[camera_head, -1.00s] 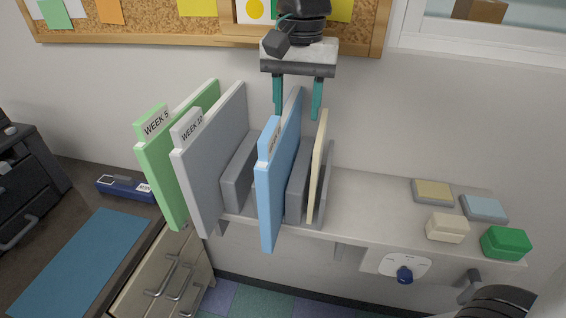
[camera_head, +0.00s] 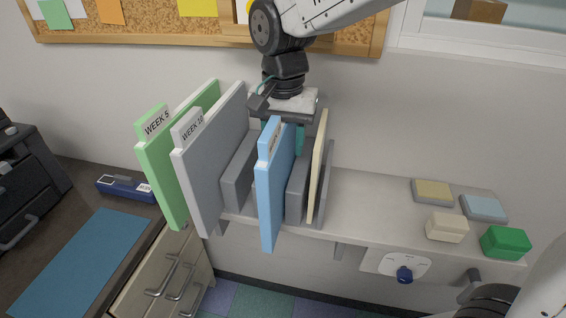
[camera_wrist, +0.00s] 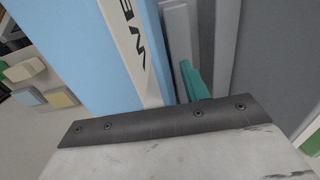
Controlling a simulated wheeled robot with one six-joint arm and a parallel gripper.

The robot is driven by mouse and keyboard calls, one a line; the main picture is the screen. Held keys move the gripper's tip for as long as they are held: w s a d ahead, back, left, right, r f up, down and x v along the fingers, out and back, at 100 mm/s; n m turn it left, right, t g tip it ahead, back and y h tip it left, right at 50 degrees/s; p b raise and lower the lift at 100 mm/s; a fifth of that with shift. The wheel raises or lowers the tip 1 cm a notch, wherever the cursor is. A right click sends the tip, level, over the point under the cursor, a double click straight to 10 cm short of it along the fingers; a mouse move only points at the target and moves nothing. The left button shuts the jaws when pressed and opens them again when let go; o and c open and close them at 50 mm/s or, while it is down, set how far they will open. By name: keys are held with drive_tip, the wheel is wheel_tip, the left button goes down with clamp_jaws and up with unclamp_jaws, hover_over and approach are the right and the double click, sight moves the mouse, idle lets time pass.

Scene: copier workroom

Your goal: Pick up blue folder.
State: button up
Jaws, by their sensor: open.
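The blue folder (camera_head: 271,205) stands upright in the shelf rack, with a white label on its tab. It fills the left-centre of the wrist view (camera_wrist: 85,60), its label strip partly readable. My gripper (camera_head: 284,136) is open and lowered over the folder's rear top part, with teal fingers on either side of it. In the wrist view one teal finger shows beside the folder, in the gap towards a grey divider; the other is hidden by the folder. I cannot tell whether either finger touches it.
A grey folder (camera_head: 208,165) and a green folder (camera_head: 163,175) stand to the left. A thin cream folder (camera_head: 317,170) stands close on the right, with grey dividers (camera_head: 297,190) between. Sticky pads and a green box (camera_head: 505,243) lie on the right shelf. The wall is close behind.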

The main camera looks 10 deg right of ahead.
clamp_jaws()
drive_tip(key=shift+r, duration=0.15)
